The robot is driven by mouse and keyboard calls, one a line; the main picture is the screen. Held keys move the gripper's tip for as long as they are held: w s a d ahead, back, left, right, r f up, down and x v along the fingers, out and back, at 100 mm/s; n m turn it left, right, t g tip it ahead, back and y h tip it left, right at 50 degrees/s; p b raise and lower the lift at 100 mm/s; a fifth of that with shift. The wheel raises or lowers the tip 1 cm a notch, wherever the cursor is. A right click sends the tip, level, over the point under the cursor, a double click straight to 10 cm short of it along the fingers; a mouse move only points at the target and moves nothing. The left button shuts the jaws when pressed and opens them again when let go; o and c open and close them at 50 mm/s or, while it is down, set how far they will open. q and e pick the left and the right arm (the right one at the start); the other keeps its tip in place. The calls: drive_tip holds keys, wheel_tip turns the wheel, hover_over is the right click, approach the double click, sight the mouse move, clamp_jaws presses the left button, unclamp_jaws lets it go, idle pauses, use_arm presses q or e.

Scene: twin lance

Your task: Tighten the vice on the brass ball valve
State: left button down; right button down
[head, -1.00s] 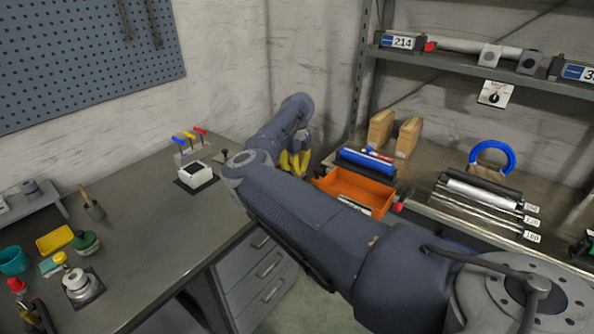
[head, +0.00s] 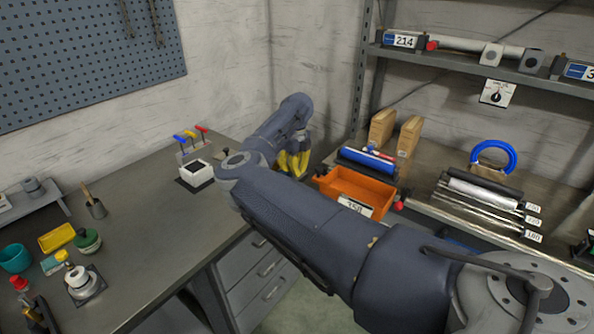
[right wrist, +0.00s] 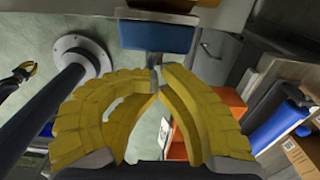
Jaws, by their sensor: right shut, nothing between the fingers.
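My right gripper (head: 291,164) has yellow fingers, at the back corner near the orange bin. In the right wrist view its fingers (right wrist: 157,88) are closed tip to tip with nothing between them. Just beyond the tips is a blue block (right wrist: 155,37) on a grey support; I cannot tell whether it is part of the vice. I cannot make out the brass ball valve or the vice in either view; my right arm covers the middle of the head view. A small yellow claw at the left edge of the wrist view (right wrist: 22,74) may be my left gripper, but its state is unclear.
Left is a bench (head: 150,238) with a white box (head: 195,172), cups and bottles. A shelf (head: 455,62) hangs above right.

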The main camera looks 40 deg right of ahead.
drive_tip(key=shift+s+a+f, duration=0.25)
drive_tip(key=shift+a+f, duration=0.1)
drive_tip(key=shift+f, duration=0.05)
drive_tip(key=shift+s+a, duration=0.1)
drive_tip(key=shift+a, duration=0.2)
drive_tip(key=shift+a+f, duration=0.15)
drive_tip(key=shift+a, duration=0.2)
idle(0.9)
drive_tip(key=shift+d, duration=0.1)
drive_tip(key=shift+w+d+r, duration=0.2)
drive_tip(key=shift+d+r, duration=0.15)
drive_tip(key=shift+d, duration=0.25)
wheel_tip(320, 180, up, 9)
drive_tip(key=shift+r, duration=0.15)
idle(1.0)
drive_tip(key=shift+w, duration=0.1)
